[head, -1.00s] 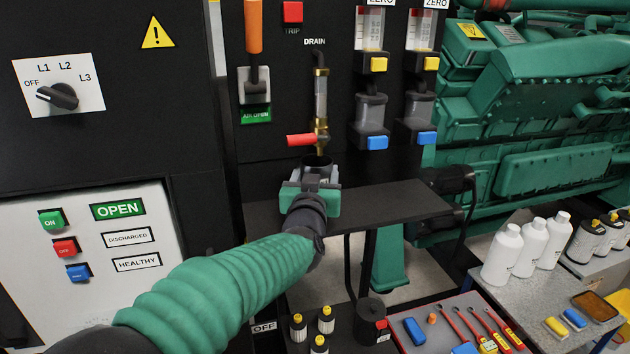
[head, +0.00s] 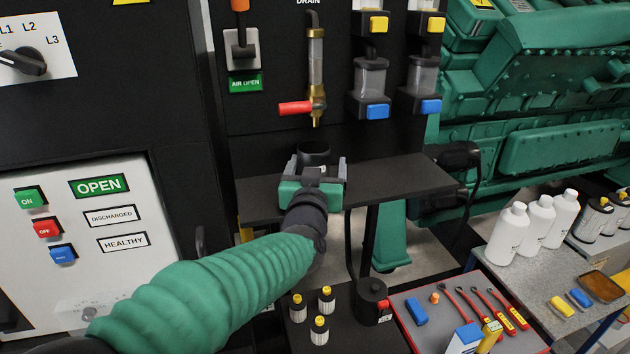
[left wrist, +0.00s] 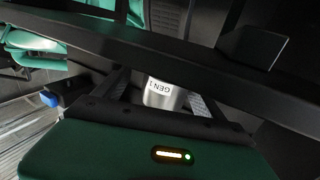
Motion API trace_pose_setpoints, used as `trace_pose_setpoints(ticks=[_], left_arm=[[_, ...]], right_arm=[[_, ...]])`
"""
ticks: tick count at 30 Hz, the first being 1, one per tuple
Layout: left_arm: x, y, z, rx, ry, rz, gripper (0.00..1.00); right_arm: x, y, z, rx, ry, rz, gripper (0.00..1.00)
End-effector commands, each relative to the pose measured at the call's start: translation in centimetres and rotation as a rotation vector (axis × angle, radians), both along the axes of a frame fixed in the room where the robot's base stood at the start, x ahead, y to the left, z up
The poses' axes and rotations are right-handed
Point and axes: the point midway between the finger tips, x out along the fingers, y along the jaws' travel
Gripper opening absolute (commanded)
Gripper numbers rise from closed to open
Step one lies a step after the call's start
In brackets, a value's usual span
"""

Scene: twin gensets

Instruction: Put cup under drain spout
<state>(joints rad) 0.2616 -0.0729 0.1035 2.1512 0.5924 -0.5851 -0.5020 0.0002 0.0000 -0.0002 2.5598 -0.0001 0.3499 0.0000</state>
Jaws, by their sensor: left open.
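The cup (head: 314,150) is dark and round-mouthed in the head view. It appears to stand upright on the black shelf (head: 410,180), below the drain spout (head: 316,122), with a clear gap between rim and spout. A brass valve with a red lever (head: 295,108) is on the drain tube. My left gripper (head: 316,168) is open, its fingers on either side of the cup. In the left wrist view the cup (left wrist: 163,93) shows a pale label reading GEN 1 between the parted fingers. Whether a finger touches it, I cannot tell. My right gripper is not in view.
Two clear sight bowls with blue knobs (head: 376,111) hang right of the drain. Below the shelf are small yellow-capped bottles (head: 320,330), a black canister (head: 372,300) and a red tool tray (head: 408,326). White bottles (head: 510,232) stand at right. The shelf's right part is clear.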

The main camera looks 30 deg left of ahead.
Motion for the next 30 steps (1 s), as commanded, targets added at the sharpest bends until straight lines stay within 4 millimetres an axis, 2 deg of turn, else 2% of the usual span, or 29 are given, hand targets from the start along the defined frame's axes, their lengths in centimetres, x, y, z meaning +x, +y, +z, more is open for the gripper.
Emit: trace_pose_setpoints(ticks=[1,5,6,8,9,10,15,30], left_arm=[[-1.2,-0.6,-0.3,0.002,-0.004,-0.002,0.8],[-4.8,-2.4,-0.1,0.003,-0.008,-0.002,0.8],[-5.8,-3.0,0.7,0.003,-0.004,-0.004,0.8],[-7.2,-3.7,0.9,0.002,-0.001,-0.003,0.8],[-7.3,-3.8,1.2,-0.001,0.004,-0.002,0.8],[-7.5,-3.9,1.1,0.0,0.006,-0.002,0.8],[-8.4,-4.4,0.5,0.0,0.003,-0.001,0.8],[-8.8,-4.5,0.0,0.0,-0.001,-0.001,0.8]], right_arm=[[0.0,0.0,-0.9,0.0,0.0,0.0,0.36],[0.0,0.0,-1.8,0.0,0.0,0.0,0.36],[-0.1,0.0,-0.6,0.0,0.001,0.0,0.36],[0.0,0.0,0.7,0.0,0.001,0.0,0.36],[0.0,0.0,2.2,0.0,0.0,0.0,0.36],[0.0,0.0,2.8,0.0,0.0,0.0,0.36],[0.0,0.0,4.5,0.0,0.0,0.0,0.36],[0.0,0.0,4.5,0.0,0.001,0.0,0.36]])
